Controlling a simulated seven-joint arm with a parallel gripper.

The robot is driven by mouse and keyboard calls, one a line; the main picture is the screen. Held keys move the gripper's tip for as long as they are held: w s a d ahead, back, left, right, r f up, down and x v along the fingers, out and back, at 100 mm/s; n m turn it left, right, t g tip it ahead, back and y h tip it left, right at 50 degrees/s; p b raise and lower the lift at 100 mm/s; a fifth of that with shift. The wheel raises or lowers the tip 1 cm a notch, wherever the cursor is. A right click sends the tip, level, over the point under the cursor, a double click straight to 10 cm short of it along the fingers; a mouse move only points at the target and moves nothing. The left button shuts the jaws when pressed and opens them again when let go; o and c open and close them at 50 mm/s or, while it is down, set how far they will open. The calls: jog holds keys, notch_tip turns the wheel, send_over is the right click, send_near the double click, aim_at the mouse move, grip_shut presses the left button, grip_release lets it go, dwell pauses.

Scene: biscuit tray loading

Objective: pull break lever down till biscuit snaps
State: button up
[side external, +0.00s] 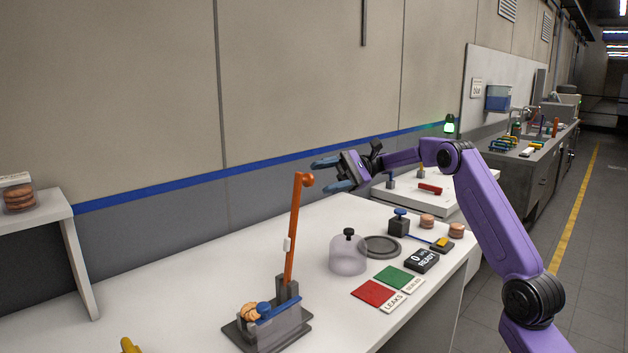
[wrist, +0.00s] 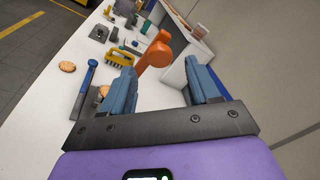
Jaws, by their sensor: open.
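The orange break lever (side external: 294,230) stands nearly upright on its grey base (side external: 290,328), leaning slightly right, with a round knob (side external: 307,181) at its top. A biscuit (side external: 247,311) sits at the base's left side by a blue clamp (side external: 277,308). My gripper (side external: 322,175) is open and empty, just right of and a little above the knob. In the wrist view the orange knob (wrist: 154,56) shows between and beyond my gripper's two blue fingertips (wrist: 160,72). Contact is not clear. Most of the lever's shaft is hidden there.
A glass dome (side external: 347,256), a grey disc (side external: 382,247), red (side external: 373,293) and green (side external: 394,276) pads and a READY display (side external: 423,261) stand right of the lever. A small white shelf (side external: 40,210) is at the left. A yellow-handled brush (wrist: 119,58) lies beyond.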

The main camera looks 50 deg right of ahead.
jog(key=shift+w+a, duration=0.2)
jog(key=shift+a, duration=0.8)
jog(key=shift+w+a, duration=0.15)
jog(key=shift+a, duration=0.8)
grip_shut()
jog(key=shift+a, duration=0.1)
